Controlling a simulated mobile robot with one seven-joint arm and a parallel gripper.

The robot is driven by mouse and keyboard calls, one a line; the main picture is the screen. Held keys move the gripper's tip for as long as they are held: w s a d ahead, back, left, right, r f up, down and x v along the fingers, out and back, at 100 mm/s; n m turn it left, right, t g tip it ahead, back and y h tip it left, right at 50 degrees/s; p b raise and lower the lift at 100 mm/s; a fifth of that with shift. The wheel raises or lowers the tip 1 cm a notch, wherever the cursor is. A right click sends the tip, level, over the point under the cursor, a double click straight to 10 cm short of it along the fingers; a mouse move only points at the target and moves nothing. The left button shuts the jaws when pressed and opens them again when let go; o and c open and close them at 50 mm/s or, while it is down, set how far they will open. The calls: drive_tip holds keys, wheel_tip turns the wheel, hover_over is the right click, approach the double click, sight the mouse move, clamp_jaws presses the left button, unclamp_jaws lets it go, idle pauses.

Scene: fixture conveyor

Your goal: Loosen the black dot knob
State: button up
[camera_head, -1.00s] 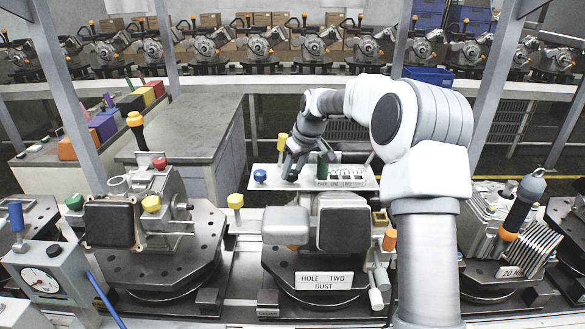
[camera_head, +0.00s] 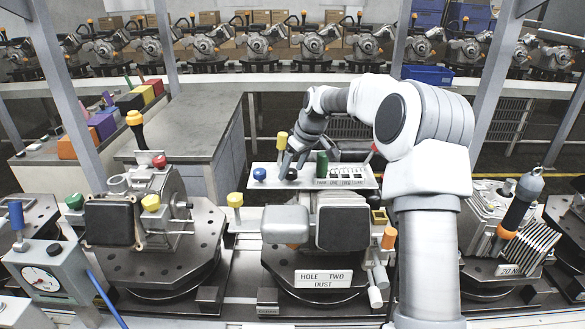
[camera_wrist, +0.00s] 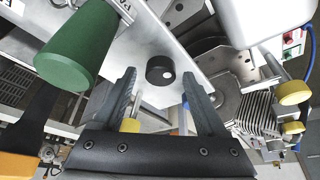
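The black knob with a white dot (camera_wrist: 160,70) sits on the light panel in the wrist view. In the head view the black knob (camera_head: 291,173) is on the white panel (camera_head: 272,183), between a blue knob and a green handle. My gripper (camera_wrist: 159,76) is open, with its two dark fingers apart and the knob showing between and beyond their tips. I see nothing held, and cannot tell whether a finger touches the knob. In the head view my gripper (camera_head: 292,158) is just above the knob, seen from its side.
The green handle (camera_wrist: 70,48) stands close beside the left finger in the wrist view. A blue knob (camera_head: 260,174) and a yellow knob (camera_head: 282,141) are near the gripper. A row of switches (camera_head: 347,173) is to the right. A fixture marked HOLE TWO (camera_head: 323,279) stands in front.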

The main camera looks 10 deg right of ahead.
drive_tip(key=b+v, duration=0.1)
drive_tip(key=v, duration=1.6)
drive_tip(key=shift+r+b, duration=0.2)
drive_tip(key=shift+b, duration=0.2)
drive_tip(key=s+a+f+m+h, duration=0.1)
drive_tip(key=s+f+m, duration=0.1)
drive_tip(key=s, duration=1)
drive_tip(key=s+a+f+m+t+b, duration=0.1)
drive_tip(key=s+f, duration=0.3)
drive_tip(key=s, duration=0.8)
drive_tip(key=s+a+f+m+h+b, duration=0.1)
drive_tip(key=s+f+m, duration=0.3)
drive_tip(key=s, duration=0.8)
drive_tip(key=shift+s+a+t+h, duration=0.3)
drive_tip(key=shift+a+t, duration=0.1)
drive_tip(key=shift+a, duration=0.2)
